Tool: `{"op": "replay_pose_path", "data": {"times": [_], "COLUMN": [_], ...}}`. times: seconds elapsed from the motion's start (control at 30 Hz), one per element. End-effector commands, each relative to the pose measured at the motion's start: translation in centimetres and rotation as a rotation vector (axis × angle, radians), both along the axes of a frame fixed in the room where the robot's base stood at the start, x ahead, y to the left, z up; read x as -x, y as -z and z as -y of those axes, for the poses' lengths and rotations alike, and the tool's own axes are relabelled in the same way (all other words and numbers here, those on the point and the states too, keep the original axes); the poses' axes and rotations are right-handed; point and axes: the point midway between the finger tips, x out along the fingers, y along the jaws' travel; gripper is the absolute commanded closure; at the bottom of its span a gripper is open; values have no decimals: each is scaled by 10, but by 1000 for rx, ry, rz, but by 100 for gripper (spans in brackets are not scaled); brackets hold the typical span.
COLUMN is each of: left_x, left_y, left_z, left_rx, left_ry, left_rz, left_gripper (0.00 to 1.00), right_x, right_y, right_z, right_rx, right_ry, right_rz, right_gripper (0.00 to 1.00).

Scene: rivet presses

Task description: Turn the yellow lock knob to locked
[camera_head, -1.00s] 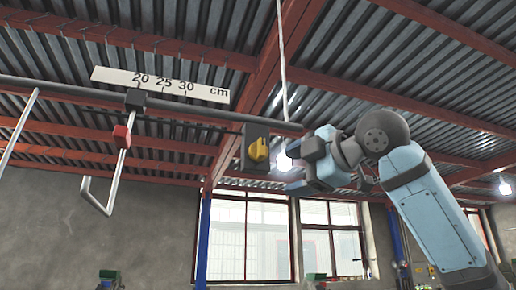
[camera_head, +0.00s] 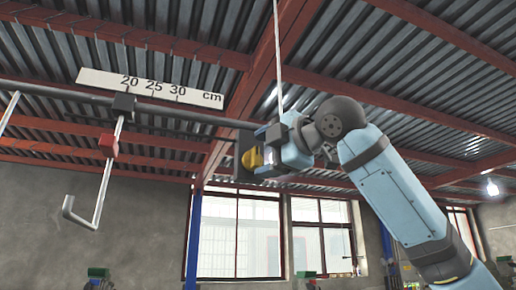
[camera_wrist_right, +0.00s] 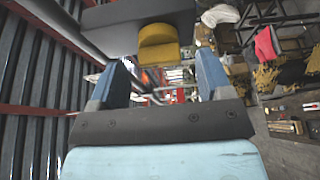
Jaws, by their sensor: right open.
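The yellow lock knob (camera_head: 252,158) sits on a dark box (camera_head: 245,140) at the right end of the overhead rail. My right gripper (camera_head: 272,148) is close against the knob from the right and partly covers it and the box. In the right wrist view the yellow knob (camera_wrist_right: 158,45) shows ahead, between the two blue fingers of the open gripper (camera_wrist_right: 162,68). The dark box (camera_wrist_right: 140,25) lies behind it there. I cannot tell whether the fingers touch the knob. My left gripper is out of view.
A white scale (camera_head: 150,87) marked 20, 25, 30 cm is above the rail. A thin white rod (camera_head: 278,60) rises above the box.

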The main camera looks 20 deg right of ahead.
Motion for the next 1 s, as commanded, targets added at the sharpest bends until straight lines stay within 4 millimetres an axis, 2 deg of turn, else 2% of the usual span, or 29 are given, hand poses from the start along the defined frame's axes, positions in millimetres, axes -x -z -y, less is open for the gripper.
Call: {"op": "replay_pose_path", "data": {"times": [0.2, 0.53, 0.73, 0.77, 1.0], "left_x": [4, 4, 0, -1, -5], "left_y": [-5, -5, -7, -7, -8], "left_z": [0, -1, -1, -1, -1], "left_rx": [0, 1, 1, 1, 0], "left_ry": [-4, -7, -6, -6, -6], "left_rz": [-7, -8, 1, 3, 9], "left_gripper": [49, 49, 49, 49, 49], "right_x": [-19, -22, -22, -22, -22], "right_y": [-1, 0, 0, 0, 1], "right_z": [-8, -10, -10, -10, -10], "right_rx": [-1, 0, 0, 0, -16], "right_ry": [0, 0, 0, 0, 0], "right_rz": [0, 1, 1, 1, 1], "right_gripper": [28, 28, 74, 77, 77]}}
